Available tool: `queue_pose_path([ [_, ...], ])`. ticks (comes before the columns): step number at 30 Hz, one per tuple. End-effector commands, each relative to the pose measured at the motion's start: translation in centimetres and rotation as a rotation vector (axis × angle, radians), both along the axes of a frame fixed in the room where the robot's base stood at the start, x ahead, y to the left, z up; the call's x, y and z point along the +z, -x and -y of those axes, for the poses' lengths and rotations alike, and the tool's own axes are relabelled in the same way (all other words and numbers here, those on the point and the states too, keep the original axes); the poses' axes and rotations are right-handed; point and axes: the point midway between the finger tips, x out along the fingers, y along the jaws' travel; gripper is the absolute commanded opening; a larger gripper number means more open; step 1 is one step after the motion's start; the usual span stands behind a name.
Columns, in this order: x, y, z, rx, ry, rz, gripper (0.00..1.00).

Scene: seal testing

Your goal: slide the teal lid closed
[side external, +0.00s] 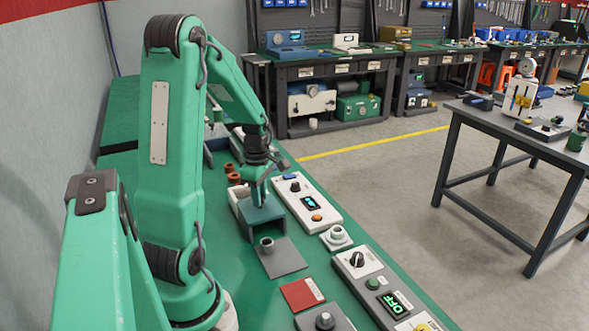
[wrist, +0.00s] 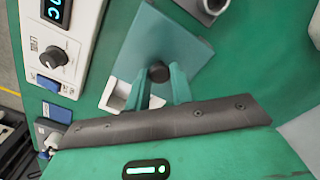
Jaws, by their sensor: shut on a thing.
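The teal lid (wrist: 165,50) is a flat plate with a dark round knob (wrist: 158,73) in the wrist view. My gripper (wrist: 160,80) has its two teal fingers on either side of that knob and is shut on it. A white box (wrist: 118,93) shows from under the lid's lower left edge, with part of its opening uncovered. In the side view the teal lid (side external: 263,215) lies below my gripper (side external: 259,201), and the white box (side external: 237,196) shows behind it. The fingertips and knob are hard to make out there.
A grey plate with a ring fitting (side external: 281,258) lies just in front. Copper-coloured rings (side external: 231,172) stand behind. A red card (side external: 302,294) lies nearer the camera.

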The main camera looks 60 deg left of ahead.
Motion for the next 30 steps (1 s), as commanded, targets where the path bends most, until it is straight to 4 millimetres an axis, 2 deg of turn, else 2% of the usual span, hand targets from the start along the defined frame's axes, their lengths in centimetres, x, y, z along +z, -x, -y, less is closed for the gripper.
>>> queue_pose_path([
  [5, 0.1, 0.0, -1.3, 0.005, 0.0, 0.0, 0.0],
  [15, 0.1, 0.0, -7.0, 0.006, -0.001, 0.001, 0.0],
  [21, 0.1, 0.0, -9.6, 0.004, -0.001, 0.001, 0.0],
  [30, 0.2, 0.0, -10.5, 0.004, -0.007, 0.004, 0.0],
])
